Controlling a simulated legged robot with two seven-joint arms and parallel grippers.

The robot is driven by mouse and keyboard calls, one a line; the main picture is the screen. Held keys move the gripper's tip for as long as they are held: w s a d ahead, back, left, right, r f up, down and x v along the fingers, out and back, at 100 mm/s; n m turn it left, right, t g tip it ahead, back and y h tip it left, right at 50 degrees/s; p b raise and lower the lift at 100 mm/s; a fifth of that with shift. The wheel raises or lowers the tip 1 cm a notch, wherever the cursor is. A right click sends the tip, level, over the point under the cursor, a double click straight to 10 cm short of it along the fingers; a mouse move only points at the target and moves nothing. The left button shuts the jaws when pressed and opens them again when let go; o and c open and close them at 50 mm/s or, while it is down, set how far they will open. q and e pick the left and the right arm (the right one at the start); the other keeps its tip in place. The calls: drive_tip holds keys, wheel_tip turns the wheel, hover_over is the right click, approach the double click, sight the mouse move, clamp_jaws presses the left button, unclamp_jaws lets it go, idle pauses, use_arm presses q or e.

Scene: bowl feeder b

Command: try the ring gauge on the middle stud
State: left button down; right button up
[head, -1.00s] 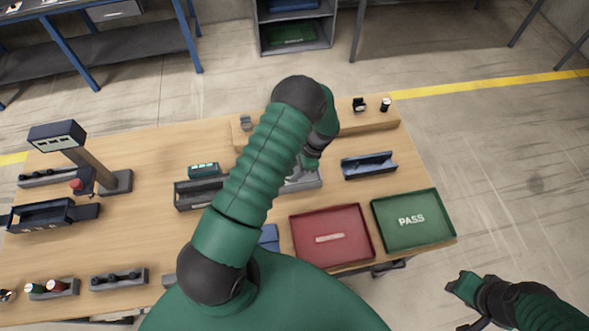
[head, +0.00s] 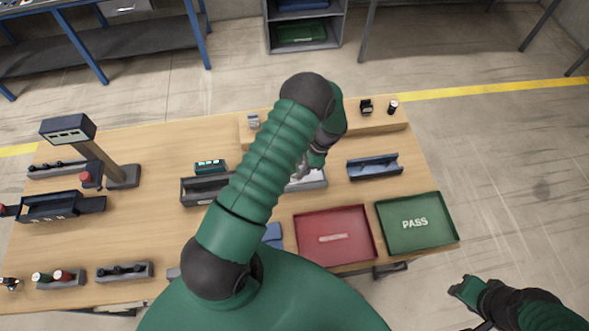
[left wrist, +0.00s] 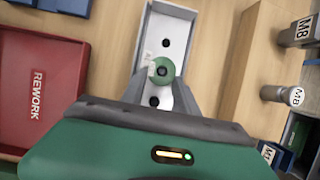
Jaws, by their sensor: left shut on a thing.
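The green ring gauge (left wrist: 165,66) is in the left wrist view, with a dark stud top showing in its opening. It lines up with the middle stud of the pale stud plate (left wrist: 176,28). I cannot tell whether it is around the stud or just above it. Dark end studs show on either side, one (left wrist: 166,42) beyond and one (left wrist: 154,101) nearer. My left gripper (head: 300,172) is shut on the ring gauge over the plate (head: 316,181); my arm hides much of this in the head view. My right gripper (head: 462,294) is off the table at lower right, its jaw state unclear.
The red REWORK tray (head: 334,258) and green PASS tray (head: 440,240) lie at front right. A blue-grey holder (head: 375,167) stands right of the plate, a dark bin (head: 195,191) left. A raised wooden ledge (head: 350,123) runs behind, carrying small parts.

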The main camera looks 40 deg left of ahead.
use_arm(q)
drive_tip(key=shift+r+p, duration=1.45)
drive_tip(key=shift+r, duration=0.85)
